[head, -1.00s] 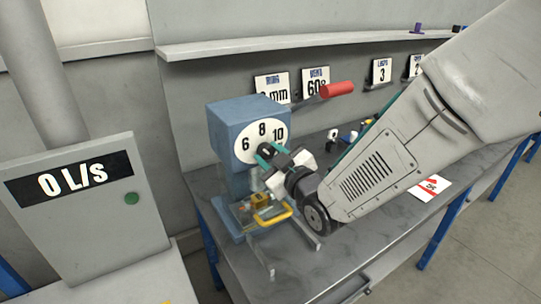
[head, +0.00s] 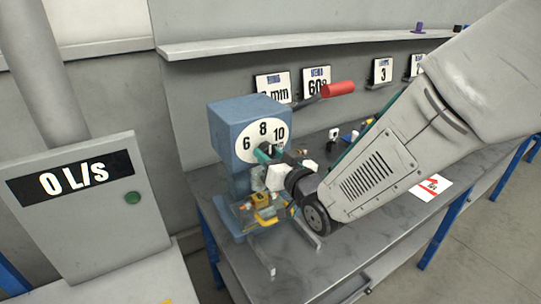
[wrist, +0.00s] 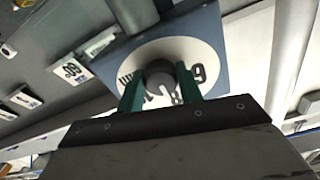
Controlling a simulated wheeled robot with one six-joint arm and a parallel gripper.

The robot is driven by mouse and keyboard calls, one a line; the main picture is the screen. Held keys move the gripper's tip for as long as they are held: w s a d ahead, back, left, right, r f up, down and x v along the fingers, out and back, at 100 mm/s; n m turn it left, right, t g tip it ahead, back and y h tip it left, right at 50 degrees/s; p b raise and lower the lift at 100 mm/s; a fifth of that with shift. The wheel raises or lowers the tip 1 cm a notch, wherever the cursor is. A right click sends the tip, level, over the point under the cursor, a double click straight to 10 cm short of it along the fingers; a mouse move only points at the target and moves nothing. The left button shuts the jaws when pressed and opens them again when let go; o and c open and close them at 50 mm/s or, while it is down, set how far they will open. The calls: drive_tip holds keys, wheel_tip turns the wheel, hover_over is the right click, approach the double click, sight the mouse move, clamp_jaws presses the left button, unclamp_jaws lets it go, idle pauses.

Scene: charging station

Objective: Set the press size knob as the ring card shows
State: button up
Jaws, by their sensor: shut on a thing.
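The blue press (head: 236,130) stands on the bench with a white oval dial (head: 246,136) marked 6, 8 and 10 on its front. My gripper (head: 268,152) is at the dial, its teal fingers shut on the size knob. In the wrist view the round grey knob (wrist: 160,72) sits between the two fingertips (wrist: 160,92), in front of the dial; which number it points to cannot be told. The ring card (head: 272,88) stands behind the press; its number is hidden by the press, only "mm" shows.
The press lever with a red handle (head: 337,89) sticks out to the right above my gripper. Below the dial is a fixture with a yellow handle (head: 268,215). A grey cabinet (head: 80,200) reads 0 L/s at the left.

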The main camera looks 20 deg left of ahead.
idle(0.5)
drive_tip(key=o, duration=1)
drive_tip(key=shift+d, duration=0.1)
drive_tip(key=v, duration=0.7)
drive_tip(key=shift+s+d, duration=0.2)
drive_tip(key=shift+s, duration=0.1)
drive_tip(key=shift+f, duration=0.1)
